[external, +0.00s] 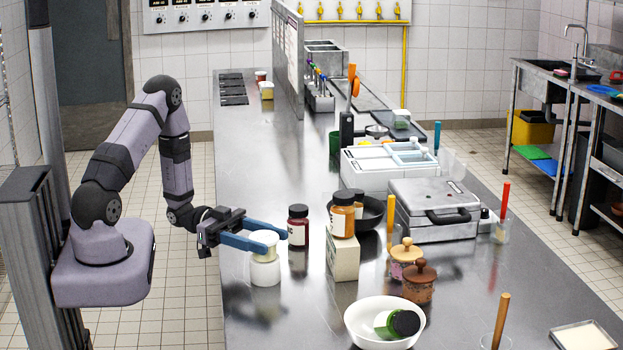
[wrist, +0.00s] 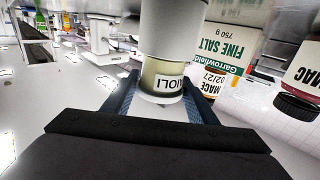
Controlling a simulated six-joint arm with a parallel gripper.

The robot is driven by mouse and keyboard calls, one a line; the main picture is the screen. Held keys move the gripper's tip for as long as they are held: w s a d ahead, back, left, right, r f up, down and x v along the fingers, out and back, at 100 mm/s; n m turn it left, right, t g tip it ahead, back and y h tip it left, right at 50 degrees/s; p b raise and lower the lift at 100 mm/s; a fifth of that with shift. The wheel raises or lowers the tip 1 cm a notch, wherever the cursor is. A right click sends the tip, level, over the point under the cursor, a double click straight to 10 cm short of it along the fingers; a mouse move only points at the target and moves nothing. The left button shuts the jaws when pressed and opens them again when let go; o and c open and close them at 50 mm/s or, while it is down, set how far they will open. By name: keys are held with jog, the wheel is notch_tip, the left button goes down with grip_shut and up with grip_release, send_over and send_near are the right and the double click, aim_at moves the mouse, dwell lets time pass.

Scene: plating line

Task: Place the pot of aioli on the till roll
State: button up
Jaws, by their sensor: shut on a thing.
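The pot of aioli (external: 265,255), a small jar with a pale lid and pale contents, is upright between the blue fingers of my gripper (external: 252,240). My gripper is shut on it, near its lid. In the wrist view, which is upside down, the AIOLI label (wrist: 168,82) shows between the fingers. The till roll (external: 266,274), a plain white cylinder, stands on the steel counter directly under the pot. It also shows in the wrist view (wrist: 172,28), lined up with the pot's base. I cannot tell whether the pot rests on it or hovers just above.
A salt box (external: 342,260) with an amber jar (external: 342,215) on top stands right of the till roll. A dark red jar (external: 298,226) is close beyond the fingertips. A white bowl (external: 362,322) is at front right. The counter left of the till roll is clear.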

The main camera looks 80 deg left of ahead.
jog(key=shift+f, duration=0.15)
jog(key=o, duration=1.1)
jog(key=shift+r, duration=0.25)
jog(key=shift+s+a+f, duration=0.1)
jog(key=shift+s+a, duration=0.05)
jog(key=shift+a, duration=0.05)
jog(key=b+v, duration=0.4)
jog(key=v, duration=0.7)
jog(key=shift+s+a, duration=0.2)
